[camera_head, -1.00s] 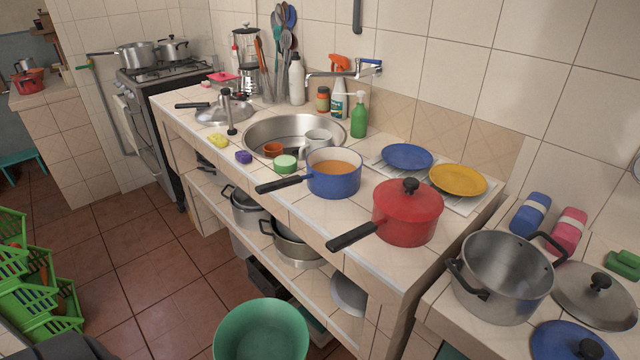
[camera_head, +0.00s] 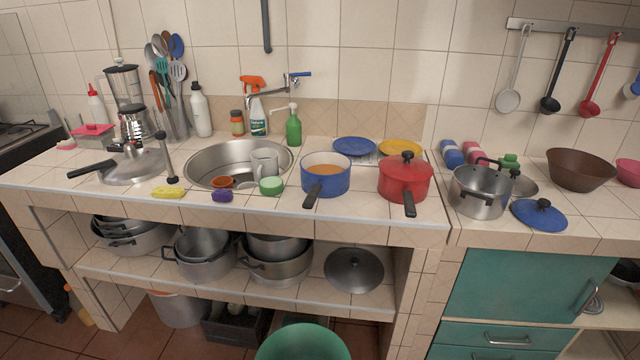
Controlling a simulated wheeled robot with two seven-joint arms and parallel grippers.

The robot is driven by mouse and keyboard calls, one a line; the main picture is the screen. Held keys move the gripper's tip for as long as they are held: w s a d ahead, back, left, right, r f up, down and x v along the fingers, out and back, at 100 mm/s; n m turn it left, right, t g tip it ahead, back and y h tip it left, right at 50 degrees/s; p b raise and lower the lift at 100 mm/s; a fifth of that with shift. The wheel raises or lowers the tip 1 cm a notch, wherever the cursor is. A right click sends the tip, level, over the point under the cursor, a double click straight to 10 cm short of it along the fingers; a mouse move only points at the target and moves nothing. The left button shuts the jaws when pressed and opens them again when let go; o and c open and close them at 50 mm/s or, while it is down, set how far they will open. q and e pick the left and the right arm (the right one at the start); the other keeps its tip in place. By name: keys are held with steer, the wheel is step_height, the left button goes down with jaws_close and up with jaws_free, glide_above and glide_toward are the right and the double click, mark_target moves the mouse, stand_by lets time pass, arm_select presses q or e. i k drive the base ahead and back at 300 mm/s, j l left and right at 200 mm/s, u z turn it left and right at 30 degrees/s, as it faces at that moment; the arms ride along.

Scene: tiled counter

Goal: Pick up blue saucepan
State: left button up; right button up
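The blue saucepan (camera_head: 338,183) stands upright on the tiled counter, just right of the sink. Its inside is orange-brown, and its dark handle points toward the counter's front edge, down and slightly left. A red lidded saucepan (camera_head: 405,180) stands close to its right, its handle also pointing to the front. Neither of my grippers shows in the view.
A sink (camera_head: 205,165) with a grey mug (camera_head: 264,163) is left of the blue saucepan. A green-and-white round item (camera_head: 271,186) sits close by. Blue (camera_head: 354,146) and yellow plates (camera_head: 400,148) lie behind. A green tub (camera_head: 303,343) stands on the floor in front.

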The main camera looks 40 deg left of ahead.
mark_target(320, 187)
steer(key=j+z, duration=0.2)
steer(key=j, duration=0.2)
steer(key=k+j+z, duration=0.15)
steer(key=j, duration=0.2)
steer(key=j+z, duration=0.2)
steer(key=j, duration=0.15)
steer(key=k+j+z, duration=0.2)
steer(key=j, duration=0.15)
steer(key=j+z, duration=0.15)
steer(key=j, duration=0.2)
steer(key=k, duration=0.05)
